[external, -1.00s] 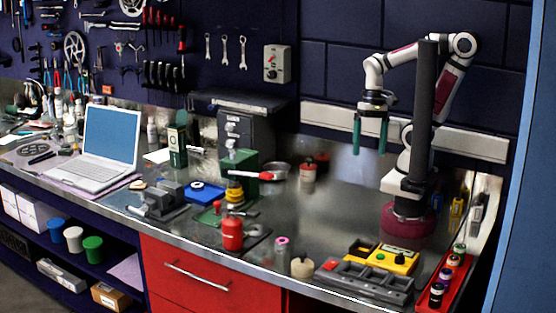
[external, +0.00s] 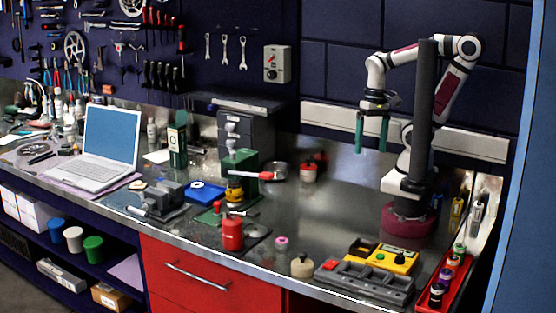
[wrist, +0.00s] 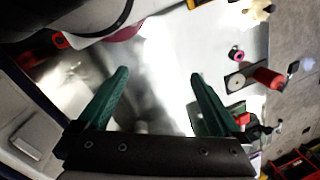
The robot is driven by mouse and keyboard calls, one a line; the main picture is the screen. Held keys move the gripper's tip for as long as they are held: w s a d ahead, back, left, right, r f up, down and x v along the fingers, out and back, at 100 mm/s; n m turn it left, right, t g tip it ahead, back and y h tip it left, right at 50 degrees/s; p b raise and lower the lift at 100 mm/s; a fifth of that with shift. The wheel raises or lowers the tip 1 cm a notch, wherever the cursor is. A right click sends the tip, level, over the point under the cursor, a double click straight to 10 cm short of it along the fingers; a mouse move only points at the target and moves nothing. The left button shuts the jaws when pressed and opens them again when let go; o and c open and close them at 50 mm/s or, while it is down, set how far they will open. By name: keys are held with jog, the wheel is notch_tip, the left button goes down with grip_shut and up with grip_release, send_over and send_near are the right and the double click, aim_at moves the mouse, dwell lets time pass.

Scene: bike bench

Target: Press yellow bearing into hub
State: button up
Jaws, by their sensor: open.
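A yellow ring-shaped part (external: 234,192), perhaps the bearing, is at the green bench press (external: 240,162), above the press's low green base. It is small, and I cannot tell whether it touches anything below it. I cannot clearly pick out the hub. A small pink-topped ring (external: 281,241) stands on the bench in front and also shows in the wrist view (wrist: 237,54). My gripper (external: 371,149) is open and empty, high above the back right of the bench, well right of the press. In the wrist view its two green fingers (wrist: 160,76) are wide apart with bare metal between them.
A red cylinder (external: 232,234) stands in front of the press. A beige knobbed pot (external: 302,267), a yellow box (external: 382,256), a grey compartment tray (external: 366,281) and a red bottle rack (external: 447,281) line the front right. A red-topped jar (external: 309,172) stands behind. The bench centre is clear.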

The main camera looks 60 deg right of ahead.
jog(key=shift+c, duration=0.2)
